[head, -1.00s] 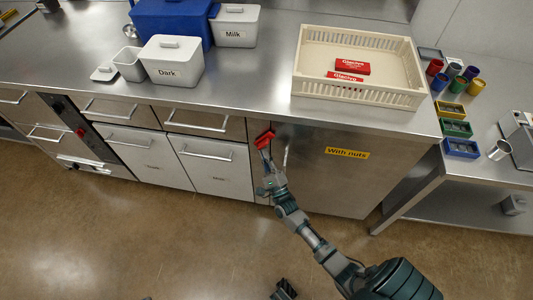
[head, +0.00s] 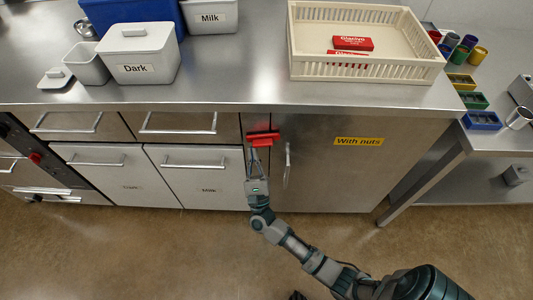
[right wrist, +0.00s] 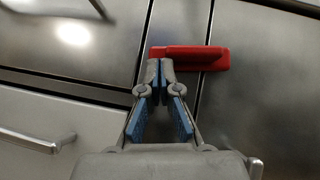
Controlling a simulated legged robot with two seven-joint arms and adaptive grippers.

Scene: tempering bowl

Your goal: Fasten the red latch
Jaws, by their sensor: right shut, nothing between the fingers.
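The red latch (head: 263,138) is on the front of the steel cabinet, at the upper left of the "With nuts" door (head: 335,180). It lies nearly level. In the right wrist view the latch (right wrist: 215,58) reaches across the seam between the narrow left panel and the door. My right gripper (head: 253,149) is shut and empty, with its tips against or just in front of the latch's lower edge. In the right wrist view the closed fingertips (right wrist: 160,64) overlap its left half; contact is unclear. My left gripper is not in view.
The door's vertical handle (head: 287,165) stands just right of my right gripper. White drawers with bar handles (head: 193,165) lie to the left. The steel counter (head: 225,85) overhangs above, carrying a cream crate (head: 365,72) and a white "Dark" box (head: 137,55). Floor in front is clear.

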